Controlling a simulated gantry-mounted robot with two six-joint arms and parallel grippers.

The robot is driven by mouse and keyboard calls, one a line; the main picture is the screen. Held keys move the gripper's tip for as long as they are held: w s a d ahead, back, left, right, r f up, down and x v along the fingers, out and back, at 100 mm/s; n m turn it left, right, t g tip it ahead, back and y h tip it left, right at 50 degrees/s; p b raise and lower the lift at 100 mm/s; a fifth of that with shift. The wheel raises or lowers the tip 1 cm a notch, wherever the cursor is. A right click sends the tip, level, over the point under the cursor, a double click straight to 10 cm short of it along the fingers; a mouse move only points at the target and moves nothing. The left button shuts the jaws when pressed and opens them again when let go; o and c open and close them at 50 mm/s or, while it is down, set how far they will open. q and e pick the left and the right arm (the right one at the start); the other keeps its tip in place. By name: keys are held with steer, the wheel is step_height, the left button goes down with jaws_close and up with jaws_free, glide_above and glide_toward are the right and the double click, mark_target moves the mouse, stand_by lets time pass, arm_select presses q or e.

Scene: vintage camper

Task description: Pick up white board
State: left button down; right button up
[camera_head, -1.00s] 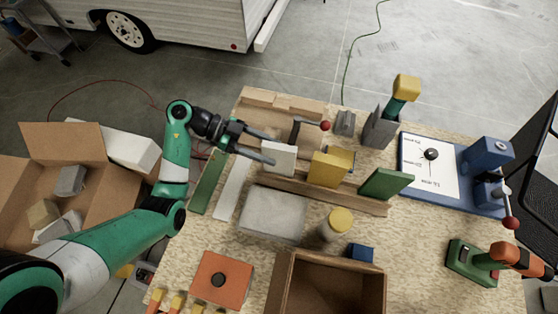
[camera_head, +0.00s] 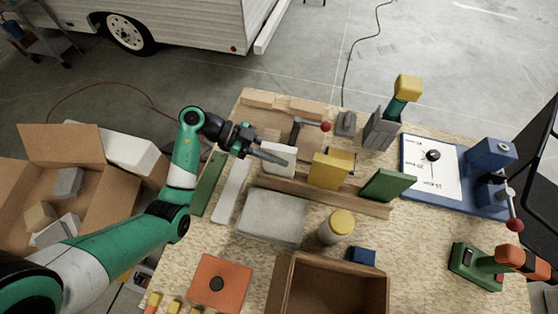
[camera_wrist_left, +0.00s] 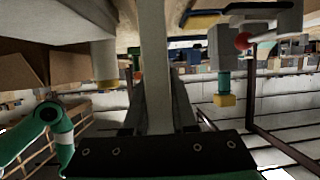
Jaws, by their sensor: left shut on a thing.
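The white board (camera_head: 279,160) stands upright at the left end of a low wooden rack (camera_head: 345,203), which also bears a yellow board (camera_head: 330,171) and a green board (camera_head: 387,185). My left gripper (camera_head: 279,159) reaches in from the left and is shut on the white board near its top edge. In the left wrist view, the pale board (camera_wrist_left: 156,70) runs straight up between the two dark fingers. Whether its bottom edge still touches the rack cannot be told. My right gripper is not in view.
A flat white strip (camera_head: 231,191) and a green strip (camera_head: 206,184) lie left of the rack. A lever with a red knob (camera_head: 325,127) stands close behind the gripper. A grey slab (camera_head: 273,216), a jar (camera_head: 337,227) and an open box (camera_head: 335,292) are in front.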

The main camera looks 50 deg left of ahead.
arm_select(q)
step_height(320, 180, up, 10)
steer(key=p, duration=0.4)
